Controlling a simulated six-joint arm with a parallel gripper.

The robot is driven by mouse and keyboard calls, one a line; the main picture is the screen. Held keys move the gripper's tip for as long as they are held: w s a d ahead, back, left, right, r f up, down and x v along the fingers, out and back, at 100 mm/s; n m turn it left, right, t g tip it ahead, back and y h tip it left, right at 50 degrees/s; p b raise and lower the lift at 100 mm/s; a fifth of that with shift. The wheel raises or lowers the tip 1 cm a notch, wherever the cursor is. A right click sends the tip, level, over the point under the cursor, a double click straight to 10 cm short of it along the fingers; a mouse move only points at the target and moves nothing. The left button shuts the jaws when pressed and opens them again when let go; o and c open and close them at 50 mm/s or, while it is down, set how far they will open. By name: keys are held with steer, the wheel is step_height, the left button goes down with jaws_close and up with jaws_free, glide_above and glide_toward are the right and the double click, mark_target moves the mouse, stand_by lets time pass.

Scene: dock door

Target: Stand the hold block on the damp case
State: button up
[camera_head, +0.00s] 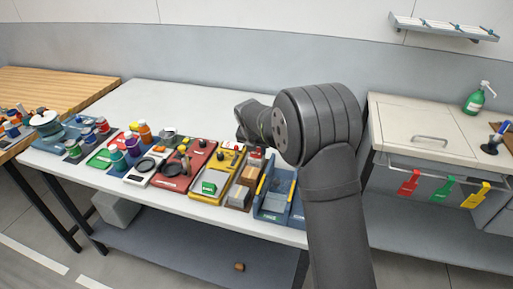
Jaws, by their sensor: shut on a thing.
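My gripper (254,141) is low over the right part of the white table, at the end of my dark grey arm. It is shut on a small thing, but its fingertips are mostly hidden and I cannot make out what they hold. Small red and white parts (257,154) show just below the wrist; I cannot tell whether they are held. A brown block (249,174) and a grey block (239,196) sit on a tray just below the gripper. No label readable as hold or damp shows, so I cannot tell which things are the hold block and the damp case.
A yellow tray (205,196) with a green box (209,187) and a red tray (180,178) lie left. The table's back (165,98) is clear.

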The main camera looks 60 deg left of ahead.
steer(key=o, duration=1)
steer(key=shift+o, duration=0.2)
steer(key=v, duration=1.2)
steer(key=shift+r, duration=0.2)
steer(key=shift+a, duration=0.15)
steer(key=x, duration=1.2)
steer(key=shift+f, duration=0.2)
step_height(320, 180, up, 2)
steer(key=shift+r, duration=0.8)
